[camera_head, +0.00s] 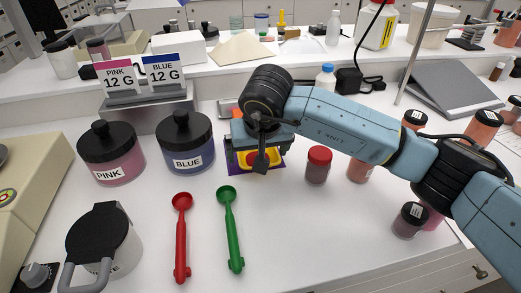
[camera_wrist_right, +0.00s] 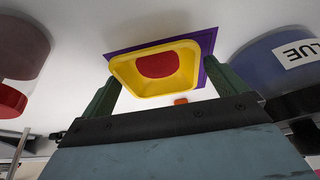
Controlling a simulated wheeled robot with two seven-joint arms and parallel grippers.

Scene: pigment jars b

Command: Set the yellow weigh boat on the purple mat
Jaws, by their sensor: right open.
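The yellow weigh boat (camera_wrist_right: 125,79) sits upright on the purple mat (camera_wrist_right: 209,42), with a red patch in its bottom. In the head view the boat (camera_head: 259,159) and the mat (camera_head: 268,168) are partly hidden by my right gripper (camera_head: 256,157). In the right wrist view my right gripper (camera_wrist_right: 162,84) is open, with its two green fingers apart on either side of the boat. I cannot tell whether the fingers touch the boat. My left gripper is not in view.
A blue-labelled jar (camera_head: 186,143) stands just left of the mat, beside a pink-labelled jar (camera_head: 111,155). A red-capped jar (camera_head: 318,165) stands to the right. Red (camera_head: 181,238) and green (camera_head: 230,230) scoops lie in front. The front middle of the table is clear.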

